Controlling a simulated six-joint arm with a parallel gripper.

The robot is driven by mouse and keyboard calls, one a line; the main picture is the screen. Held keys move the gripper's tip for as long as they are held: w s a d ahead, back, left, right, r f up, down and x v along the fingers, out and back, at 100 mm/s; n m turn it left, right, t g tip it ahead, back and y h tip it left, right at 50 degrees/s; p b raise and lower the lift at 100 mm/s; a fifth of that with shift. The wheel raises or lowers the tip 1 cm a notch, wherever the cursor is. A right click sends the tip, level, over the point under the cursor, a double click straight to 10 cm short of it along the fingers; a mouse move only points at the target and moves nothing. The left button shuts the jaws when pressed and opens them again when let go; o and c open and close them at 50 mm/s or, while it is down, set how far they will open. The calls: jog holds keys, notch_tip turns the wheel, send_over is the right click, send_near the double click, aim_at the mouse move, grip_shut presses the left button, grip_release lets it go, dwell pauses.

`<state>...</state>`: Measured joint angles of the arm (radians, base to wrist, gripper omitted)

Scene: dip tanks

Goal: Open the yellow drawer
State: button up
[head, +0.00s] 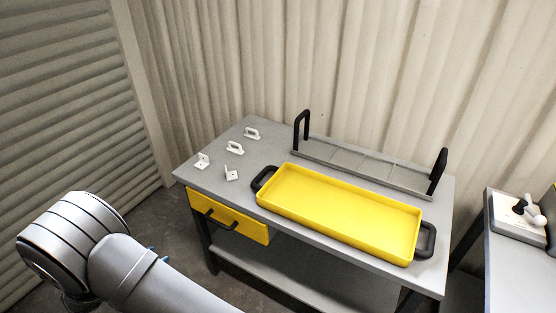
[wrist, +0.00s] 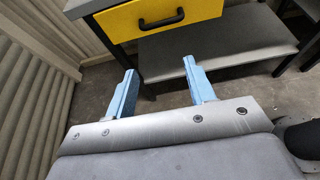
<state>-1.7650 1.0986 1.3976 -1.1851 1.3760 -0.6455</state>
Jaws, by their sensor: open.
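The yellow drawer (head: 230,217) sits under the left part of the grey table top and is shut, its front close to flush with the table. A black bar handle (head: 221,220) is on its front. In the wrist view the drawer front (wrist: 197,13) and its handle (wrist: 162,20) are at the top of the picture. My gripper (wrist: 160,76) has two blue fingers, set wide apart and empty. It is apart from the handle, with the handle beyond the fingertips and between them in the picture. In the head view the gripper is mostly hidden behind my arm.
On the table (head: 219,188) stand a yellow tray (head: 340,215) with black handles, a grey rack (head: 360,168) and several small white brackets (head: 235,148). A lower shelf (head: 300,278) lies beneath the drawer. A second table (head: 505,245) is at right. Corrugated walls stand behind and left.

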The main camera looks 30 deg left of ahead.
jog(key=shift+w, duration=0.1)
jog(key=c, duration=0.4)
jog(key=w+d+f+n+y, duration=0.1)
jog(key=w+n, duration=0.1)
jog(key=n, duration=0.1)
jog(key=w+d+f+n+t+y, duration=0.1)
jog(key=w+f+n, duration=0.1)
jog(key=n, duration=0.1)
jog(key=w+d+f+n, duration=0.1)
jog(key=w+n, duration=0.2)
jog(key=n, duration=0.1)
jog(key=shift+w+d+f+t+y, duration=0.1)
jog(key=shift+f+t+y, duration=0.05)
jog(key=shift+t+y, duration=0.25)
jog(key=shift+c, duration=0.2)
jog(key=n+y, duration=0.3)
jog(key=n, duration=0.9)
send_near(216, 224)
jog(key=shift+g, duration=0.3)
jog(key=x, duration=1.1)
jog(key=shift+w+d, duration=0.1)
grip_shut()
